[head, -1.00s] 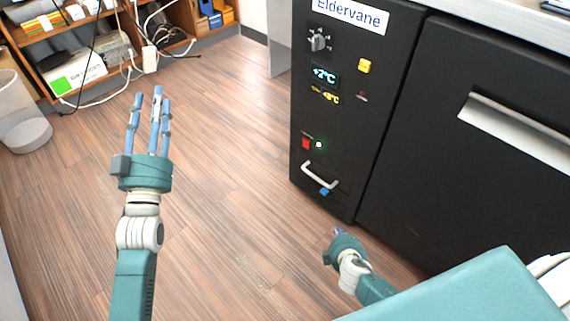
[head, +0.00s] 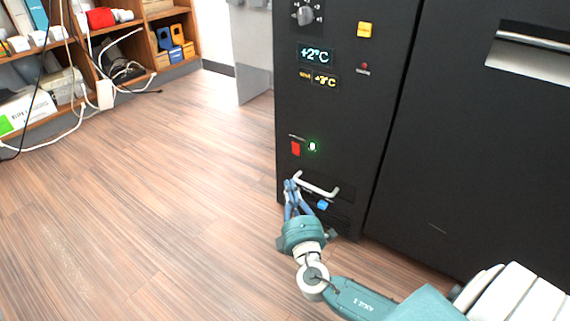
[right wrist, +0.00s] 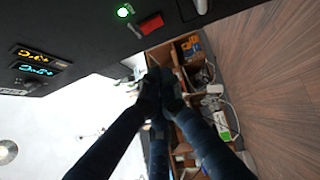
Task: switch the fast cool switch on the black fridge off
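The black fridge (head: 345,120) stands at the centre right in the head view. A small red rocker switch (head: 295,148) sits low on its control panel, beside a lit green lamp (head: 312,146); its label is too small to read. The red switch (right wrist: 151,24) and green lamp (right wrist: 124,11) also show at the top of the right wrist view. My right gripper (head: 291,184) is below the red switch, near the left end of the pale handle, pointing up. Its fingertips (right wrist: 161,82) are together with nothing between them, apart from the switch. My left gripper is out of view.
A pale handle (head: 318,187) sticks out below the switch, with a blue part (head: 322,205) under it. A dial (head: 304,15), displays (head: 314,55) and a yellow button (head: 365,30) are higher up. Open wooden floor (head: 140,200) lies left of the fridge.

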